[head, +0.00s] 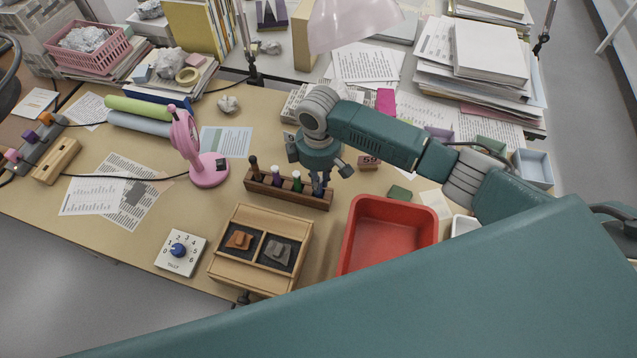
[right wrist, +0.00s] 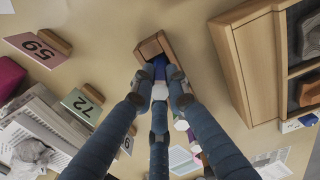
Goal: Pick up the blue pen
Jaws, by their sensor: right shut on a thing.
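The wooden pen rack (head: 262,188) stands mid-table in the head view, with dark, purple and green-topped pens upright in it. My right gripper (head: 319,187) is over the rack's right end, fingers pointing down. In the right wrist view its fingers (right wrist: 160,84) are closed around the blue pen (right wrist: 159,68), with the end of the rack (right wrist: 147,49) just beyond. Most of the pen is hidden by the fingers. I cannot tell whether its lower end is still in the rack. My left gripper is not in view.
A red tray (head: 389,208) lies right of the rack, and a wooden box with two sherds (head: 228,275) in front. Number cards 59 (right wrist: 37,48) and 72 (right wrist: 83,105) are nearby.

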